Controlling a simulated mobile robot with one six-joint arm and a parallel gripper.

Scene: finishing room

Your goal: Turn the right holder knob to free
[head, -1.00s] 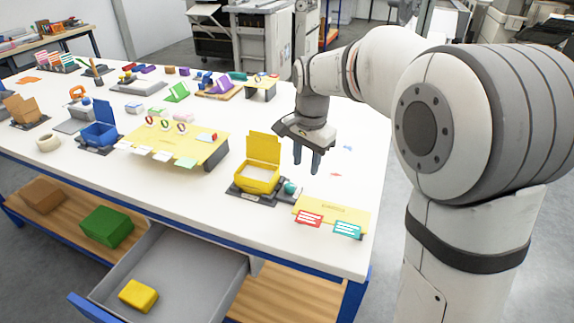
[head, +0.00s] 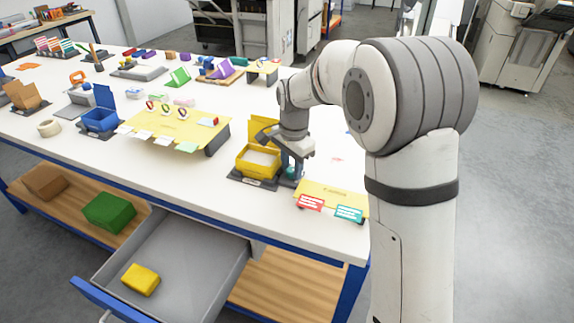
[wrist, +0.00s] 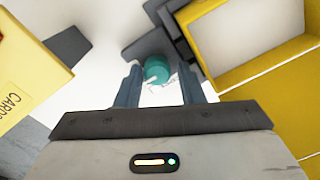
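The teal holder knob (wrist: 157,69) sits on the dark base (wrist: 150,44) of the yellow open box (wrist: 240,40). In the head view the box (head: 257,172) stands near the table's front edge with its lid up, and the knob (head: 290,173) is at its right side, partly covered by my fingers. My gripper (wrist: 160,85) is open, pointing down, with one finger on each side of the knob and gaps on both sides. In the head view my gripper (head: 291,165) is at the box's right. The knob's turned position cannot be told.
A yellow card stand (head: 325,190) with red and teal cards is close on the right. A larger yellow stand (head: 185,125) with rings is left. An open grey drawer (head: 200,250) holding a yellow block (head: 140,279) juts out below the table.

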